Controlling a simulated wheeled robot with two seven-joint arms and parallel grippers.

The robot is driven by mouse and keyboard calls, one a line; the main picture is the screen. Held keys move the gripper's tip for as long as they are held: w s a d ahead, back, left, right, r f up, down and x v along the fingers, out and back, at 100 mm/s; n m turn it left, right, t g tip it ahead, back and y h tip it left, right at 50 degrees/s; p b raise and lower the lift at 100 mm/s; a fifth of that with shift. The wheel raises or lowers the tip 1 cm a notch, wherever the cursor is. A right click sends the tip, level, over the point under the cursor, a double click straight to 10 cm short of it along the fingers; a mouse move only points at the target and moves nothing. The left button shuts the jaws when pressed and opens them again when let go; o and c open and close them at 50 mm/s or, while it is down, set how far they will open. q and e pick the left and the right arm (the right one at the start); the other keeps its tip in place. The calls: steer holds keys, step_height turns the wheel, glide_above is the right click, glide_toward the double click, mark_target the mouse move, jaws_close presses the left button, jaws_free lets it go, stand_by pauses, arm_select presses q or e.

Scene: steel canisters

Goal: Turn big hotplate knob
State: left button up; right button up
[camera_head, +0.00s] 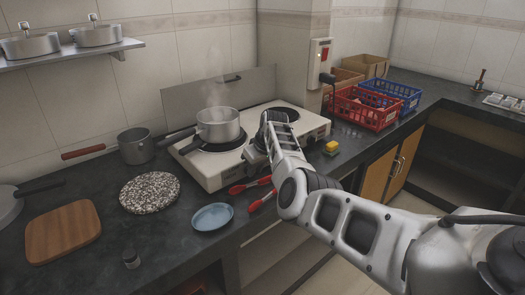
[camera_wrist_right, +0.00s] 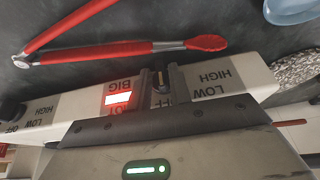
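The white two-plate hotplate (camera_head: 216,172) stands on the dark counter, with a steaming steel pot (camera_head: 217,125) on its left plate. My right gripper (camera_head: 262,148) is at its front panel, with the fingertips mostly hidden in the head view. In the right wrist view, the two fingers of my right gripper (camera_wrist_right: 162,85) stand close on both sides of the big hotplate knob (camera_wrist_right: 160,84). They appear closed on it. A lit red lamp (camera_wrist_right: 118,98) sits beside the BIG and HOT lettering. My left gripper is not in view.
Red tongs (camera_wrist_right: 110,50) lie on the counter before the hotplate. A blue plate (camera_head: 212,217), a speckled round board (camera_head: 150,192) and a wooden board (camera_head: 63,231) lie to the left. A yellow sponge (camera_head: 332,147) and a red crate (camera_head: 362,108) are at right.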

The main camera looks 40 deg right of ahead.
steer(key=p+v, duration=0.1)
steer(key=v, duration=1.4)
